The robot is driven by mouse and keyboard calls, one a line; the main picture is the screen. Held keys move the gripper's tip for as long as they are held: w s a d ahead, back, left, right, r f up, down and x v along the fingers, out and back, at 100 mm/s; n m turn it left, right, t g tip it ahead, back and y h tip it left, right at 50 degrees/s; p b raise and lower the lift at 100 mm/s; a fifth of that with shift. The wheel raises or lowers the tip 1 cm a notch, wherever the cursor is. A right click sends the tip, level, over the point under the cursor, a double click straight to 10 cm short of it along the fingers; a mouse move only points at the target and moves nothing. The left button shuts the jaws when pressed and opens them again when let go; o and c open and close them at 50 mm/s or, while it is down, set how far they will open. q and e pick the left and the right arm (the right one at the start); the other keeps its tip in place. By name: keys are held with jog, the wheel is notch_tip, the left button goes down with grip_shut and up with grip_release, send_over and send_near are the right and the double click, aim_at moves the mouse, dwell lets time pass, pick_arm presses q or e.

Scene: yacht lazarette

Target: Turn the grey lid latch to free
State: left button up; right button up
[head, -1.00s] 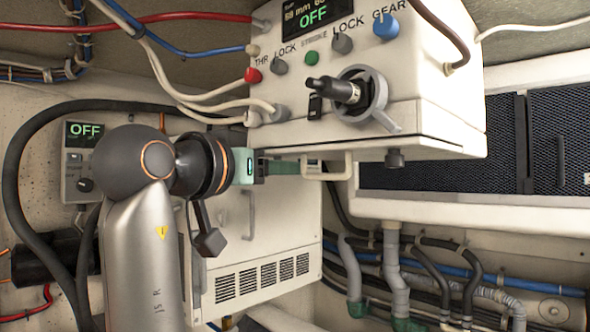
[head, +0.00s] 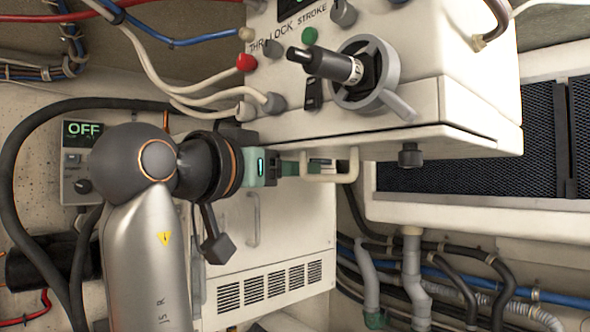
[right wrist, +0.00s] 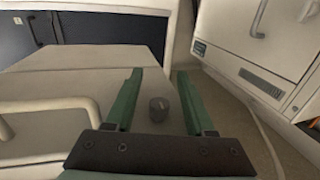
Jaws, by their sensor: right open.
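The grey lid latch is a small round knob (head: 410,155) under the cream control box (head: 470,125), right of a cream handle (head: 350,165). It also shows as a grey knob (right wrist: 158,110) with a pale mark in the right wrist view. There it appears between the two green fingers of my right gripper (right wrist: 158,76), which is open and empty. In the head view the right gripper (head: 310,167) points right, below the box. Its fingers are partly hidden behind the handle, left of the knob and apart from it. My left gripper is not in view.
A dial with a dark lever (head: 365,75), a red button (head: 246,62) and cables are on the box front. A vented locker (head: 285,260) stands behind my gripper. Grey pipes (head: 415,285) run below right. Dark mesh panels (head: 480,145) are at the right.

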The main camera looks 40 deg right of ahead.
dwell(0.3)
grip_shut()
dwell(0.3)
